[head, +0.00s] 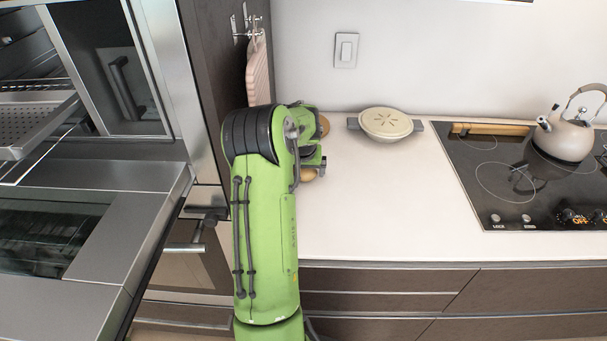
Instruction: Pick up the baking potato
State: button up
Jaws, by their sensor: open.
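My green arm reaches over the left end of the white counter, and my gripper (312,160) is at its far end, open, mostly hidden behind the arm's wrist. A small tan-brown rounded thing (308,175) shows just below the gripper, partly covered; it looks like the baking potato. Another tan-brown thing (325,126) shows behind the wrist, also partly hidden, and I cannot tell what it is. I cannot tell whether the fingers touch or surround either one.
A lidded cream pot (386,123) stands right of my gripper. A black cooktop (520,180) with a kettle (566,133) is farther right. Stacked ovens (95,200) with an open door and a tall cabinet are close on the left. The counter's front middle is clear.

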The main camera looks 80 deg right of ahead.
jog(key=shift+r, duration=0.1)
jog(key=shift+c, duration=0.6)
jog(key=c, duration=0.8)
jog(key=shift+r, duration=0.1)
